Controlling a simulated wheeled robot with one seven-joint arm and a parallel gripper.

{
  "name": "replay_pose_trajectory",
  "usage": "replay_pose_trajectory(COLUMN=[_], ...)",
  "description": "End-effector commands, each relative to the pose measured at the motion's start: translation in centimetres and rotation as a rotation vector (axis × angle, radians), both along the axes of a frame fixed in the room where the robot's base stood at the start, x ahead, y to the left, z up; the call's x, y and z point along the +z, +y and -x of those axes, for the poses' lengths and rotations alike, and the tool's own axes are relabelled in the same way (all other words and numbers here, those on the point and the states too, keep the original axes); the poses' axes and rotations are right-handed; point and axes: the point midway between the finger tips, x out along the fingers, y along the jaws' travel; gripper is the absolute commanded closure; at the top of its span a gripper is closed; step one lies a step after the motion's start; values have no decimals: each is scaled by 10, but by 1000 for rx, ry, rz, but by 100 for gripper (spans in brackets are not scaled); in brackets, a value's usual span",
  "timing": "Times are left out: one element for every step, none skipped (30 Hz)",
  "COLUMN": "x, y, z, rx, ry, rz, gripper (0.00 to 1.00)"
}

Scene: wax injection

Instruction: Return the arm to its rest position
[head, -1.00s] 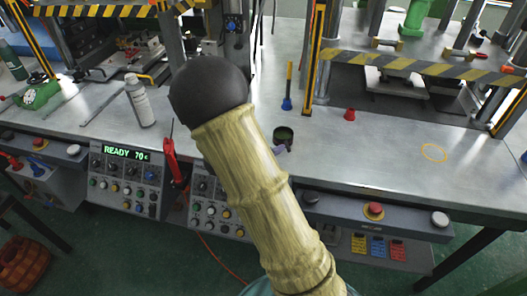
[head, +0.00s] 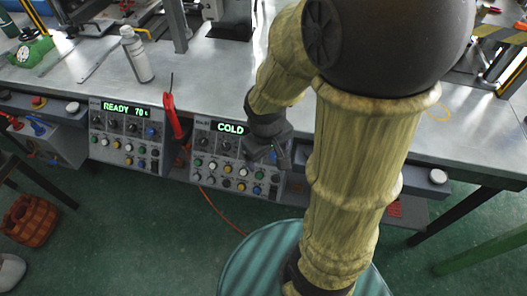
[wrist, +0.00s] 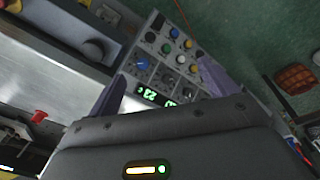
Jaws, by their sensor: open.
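My arm, wrapped in a pale yellow ribbed sleeve with dark joints, is bent high in the head view and covers much of its right half. My gripper (head: 268,152) hangs in front of the right control panel (head: 225,172), whose display reads COLD. In the wrist view my gripper (wrist: 160,84) shows two purplish fingers spread apart with nothing held between them. That panel's knobs and buttons (wrist: 172,48) show beyond the fingers. Whether the gripper touches the panel cannot be told.
The left control panel (head: 126,138) reads READY 70. A red tool (head: 173,115) stands between the panels. A brown basket (head: 30,222) sits on the floor.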

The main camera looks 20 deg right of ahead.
Motion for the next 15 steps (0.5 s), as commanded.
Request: replay_pose_trajectory(x=[5,7,9,11,12,13,13,13,13,13,13,13,13,13,13], y=[4,6,9,11,12,13,14,14,14,14,14,14,14,14,14], z=[2,3,4,4,4,5,5,5,5,5,5,5,4,4,5], rx=[-76,-118,-163,-191,-213,-235,-244,-249,-252,-251,-250,-249,-249,-248,-248], ry=[-35,-52,-71,-83,-92,-99,-102,-104,-105,-104,-104,-104,-103,-103,-103], rz=[-43,-68,-94,-110,-122,-133,-138,-141,-143,-142,-142,-141,-141,-141,-141], gripper=[15,15,15,15,15,15,15,15,15,15,15,15,15,15,15])
